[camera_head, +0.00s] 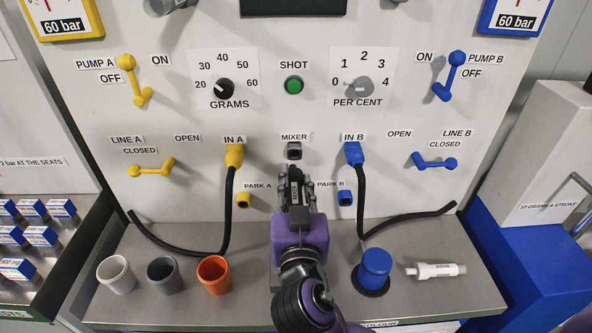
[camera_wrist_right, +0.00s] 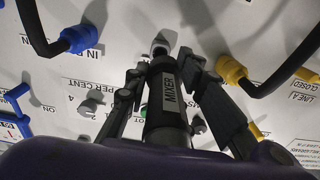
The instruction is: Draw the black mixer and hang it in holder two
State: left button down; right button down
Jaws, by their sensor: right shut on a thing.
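No holder marked two is visible. My left gripper is not in view.
A yellow plug (camera_head: 234,156) and a blue plug (camera_head: 354,154) with black hoses flank the mixer.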

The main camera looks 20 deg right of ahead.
aim_at(297, 198)
jog(key=shift+v, duration=1.1)
jog(key=shift+s+a, duration=0.1)
jog(key=shift+s, duration=0.3)
jog(key=shift+r, duration=0.1)
dwell(0.6)
